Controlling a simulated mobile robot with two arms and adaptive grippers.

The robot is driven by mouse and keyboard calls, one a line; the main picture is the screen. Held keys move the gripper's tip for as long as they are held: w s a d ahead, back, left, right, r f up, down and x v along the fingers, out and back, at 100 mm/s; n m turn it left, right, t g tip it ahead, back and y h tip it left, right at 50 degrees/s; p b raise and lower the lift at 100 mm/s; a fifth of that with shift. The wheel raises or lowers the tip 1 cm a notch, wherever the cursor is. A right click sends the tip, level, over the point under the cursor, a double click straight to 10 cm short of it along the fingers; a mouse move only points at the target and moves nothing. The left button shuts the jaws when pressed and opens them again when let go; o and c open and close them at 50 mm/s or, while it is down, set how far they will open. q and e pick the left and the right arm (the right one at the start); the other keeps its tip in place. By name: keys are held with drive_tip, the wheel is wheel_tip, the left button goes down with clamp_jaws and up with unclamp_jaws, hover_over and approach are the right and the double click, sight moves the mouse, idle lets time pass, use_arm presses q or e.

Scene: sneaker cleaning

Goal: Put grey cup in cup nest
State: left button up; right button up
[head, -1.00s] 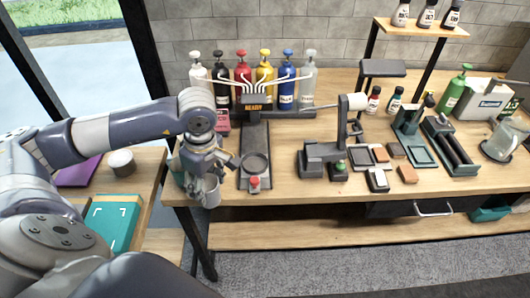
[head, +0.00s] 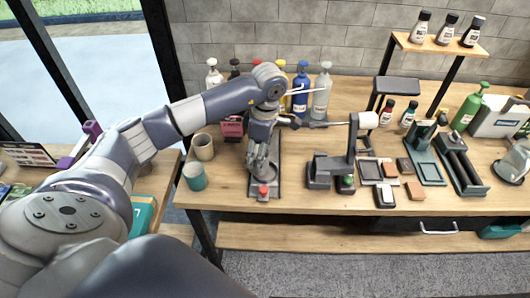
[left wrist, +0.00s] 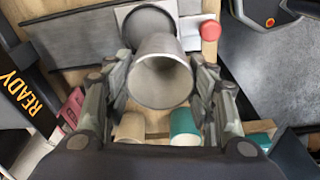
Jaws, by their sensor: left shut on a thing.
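The grey cup (left wrist: 161,78) is between the two fingers of my left gripper (left wrist: 162,95), which is shut on it; its open mouth faces the wrist camera. Just beyond it in the left wrist view is the round ring of the cup nest (left wrist: 149,22), partly covered by the cup. In the head view my left gripper (head: 260,168) is over the grey nest base (head: 273,190), beside its red knob (head: 263,191). The arm and gripper hide most of the cup and the ring there. I cannot tell whether the cup touches the nest. My right gripper is not in view.
A beige cup (head: 203,146) and a teal cup (head: 195,177) stand at the table's left end. Pump bottles (head: 301,92) line the back behind the arm. A dark machine (head: 333,168) stands right of the nest.

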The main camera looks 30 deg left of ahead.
use_arm(q)
drive_tip(key=shift+w+d, duration=0.2)
drive_tip(key=shift+w, duration=0.3)
drive_tip(key=shift+w+d, duration=0.2)
drive_tip(key=shift+w, duration=0.25)
drive_tip(key=shift+w+f, duration=0.15)
wheel_tip(320, 180, down, 3)
drive_tip(key=shift+r+p, duration=0.2)
drive_tip(key=shift+p, duration=0.9)
drive_tip(key=shift+f, duration=0.35)
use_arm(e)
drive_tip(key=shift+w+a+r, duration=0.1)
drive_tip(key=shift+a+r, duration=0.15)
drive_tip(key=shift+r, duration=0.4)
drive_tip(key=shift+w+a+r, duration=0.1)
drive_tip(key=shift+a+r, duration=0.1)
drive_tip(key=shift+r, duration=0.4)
use_arm(q)
drive_tip(key=shift+f, duration=0.15)
drive_tip(key=shift+f+b, duration=0.15)
drive_tip(key=shift+b, duration=0.15)
drive_tip(key=o, duration=0.9)
drive_tip(key=shift+o, duration=0.2)
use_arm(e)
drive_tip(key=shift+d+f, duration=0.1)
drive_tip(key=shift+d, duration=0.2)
